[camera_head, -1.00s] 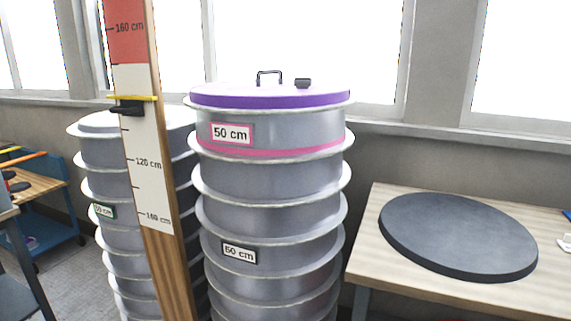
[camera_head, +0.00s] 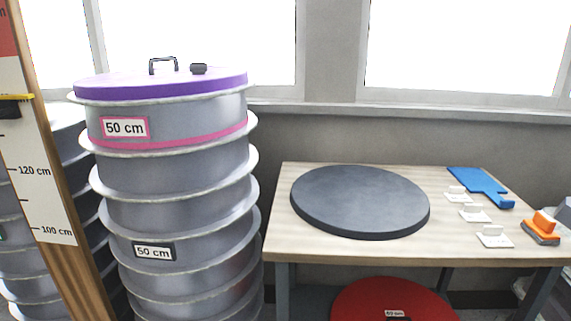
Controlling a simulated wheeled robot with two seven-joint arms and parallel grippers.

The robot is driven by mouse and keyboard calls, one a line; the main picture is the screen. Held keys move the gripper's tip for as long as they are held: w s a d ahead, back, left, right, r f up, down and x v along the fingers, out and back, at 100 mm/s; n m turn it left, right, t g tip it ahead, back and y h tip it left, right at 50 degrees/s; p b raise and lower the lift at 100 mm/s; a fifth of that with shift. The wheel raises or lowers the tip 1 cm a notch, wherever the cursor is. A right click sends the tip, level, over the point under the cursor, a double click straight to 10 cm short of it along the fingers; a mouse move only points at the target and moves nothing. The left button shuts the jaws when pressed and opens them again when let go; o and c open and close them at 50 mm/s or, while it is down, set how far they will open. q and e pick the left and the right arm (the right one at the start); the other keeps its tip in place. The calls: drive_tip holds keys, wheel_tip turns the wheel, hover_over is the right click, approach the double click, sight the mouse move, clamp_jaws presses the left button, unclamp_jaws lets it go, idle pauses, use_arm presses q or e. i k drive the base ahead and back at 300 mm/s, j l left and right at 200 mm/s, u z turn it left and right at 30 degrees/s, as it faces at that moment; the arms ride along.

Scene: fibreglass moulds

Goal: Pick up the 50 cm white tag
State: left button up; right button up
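Several small white tags lie on the right part of the wooden table: a back one (camera_head: 457,193), a middle one (camera_head: 474,214) and a front one (camera_head: 494,237). Any print on them is too small to read, so I cannot tell which is the 50 cm one. Neither of my grippers is in view.
The wooden table (camera_head: 455,248) also holds a dark round disc (camera_head: 360,201), a blue paddle-shaped tool (camera_head: 480,185) and an orange-handled block (camera_head: 543,227). A red disc (camera_head: 365,304) is below. A tall mould stack (camera_head: 180,215) and a measuring post (camera_head: 50,185) stand left.

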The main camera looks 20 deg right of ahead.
sight(491, 237)
drive_tip(key=z, duration=1.85)
drive_tip(key=i+l+z, duration=0.25)
drive_tip(key=i, duration=0.15)
drive_tip(key=i+z, duration=0.3)
drive_tip(key=i, duration=0.15)
